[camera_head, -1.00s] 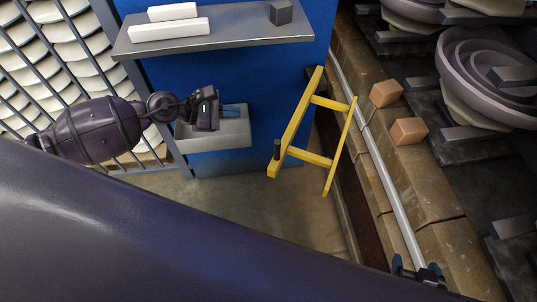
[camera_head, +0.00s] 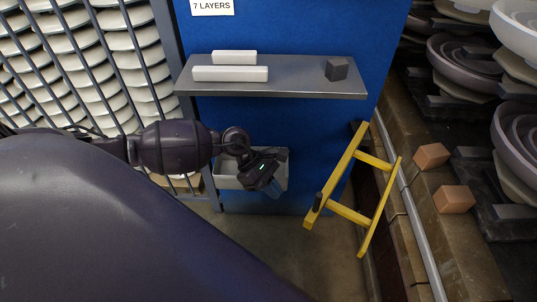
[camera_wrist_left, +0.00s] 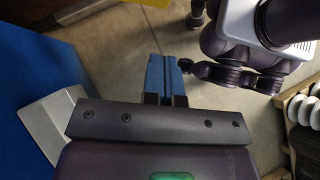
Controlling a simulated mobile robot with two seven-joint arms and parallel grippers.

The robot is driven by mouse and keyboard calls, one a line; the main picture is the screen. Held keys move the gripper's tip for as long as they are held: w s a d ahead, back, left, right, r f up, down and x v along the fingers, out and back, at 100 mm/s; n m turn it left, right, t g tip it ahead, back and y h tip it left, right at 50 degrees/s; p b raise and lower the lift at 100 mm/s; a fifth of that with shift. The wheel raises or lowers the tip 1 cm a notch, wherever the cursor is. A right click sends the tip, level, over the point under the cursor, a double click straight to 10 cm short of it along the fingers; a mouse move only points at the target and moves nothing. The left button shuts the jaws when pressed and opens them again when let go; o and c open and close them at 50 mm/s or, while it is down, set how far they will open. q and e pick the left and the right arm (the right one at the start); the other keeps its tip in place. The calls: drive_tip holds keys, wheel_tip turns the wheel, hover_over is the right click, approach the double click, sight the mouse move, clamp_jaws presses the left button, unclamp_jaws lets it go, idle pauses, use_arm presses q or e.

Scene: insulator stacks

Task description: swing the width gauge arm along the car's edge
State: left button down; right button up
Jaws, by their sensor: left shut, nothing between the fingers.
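The width gauge arm (camera_head: 345,212) is a yellow frame of two long bars joined by crossbars. Its far end meets a dark bracket (camera_head: 357,131) at the blue cabinet's right side, and a dark peg (camera_head: 319,201) stands near its near-left end. The car's edge (camera_head: 408,215) is a brown block ledge with a metal rail, just right of the frame. My left gripper (camera_head: 270,188) is shut and empty, left of the frame and apart from it, in front of the grey bin. Its blue fingers (camera_wrist_left: 165,78) point over bare floor in the left wrist view. My right gripper is not seen.
A grey shelf (camera_head: 290,88) on the blue cabinet (camera_head: 300,30) holds two white bars and a dark cube. A pale grey bin (camera_head: 226,182) hangs below. Two orange-brown blocks (camera_head: 431,156) sit on the ledge beside stacked insulators (camera_head: 465,65). A barred rack stands left.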

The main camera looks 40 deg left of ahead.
use_arm(q)
drive_tip(key=d+f+p, duration=0.1)
drive_tip(key=d+f, duration=0.2)
drive_tip(key=d, duration=0.4)
drive_tip(key=shift+w+d+f, duration=0.2)
drive_tip(key=shift+d, duration=0.05)
drive_tip(key=shift+d, duration=0.15)
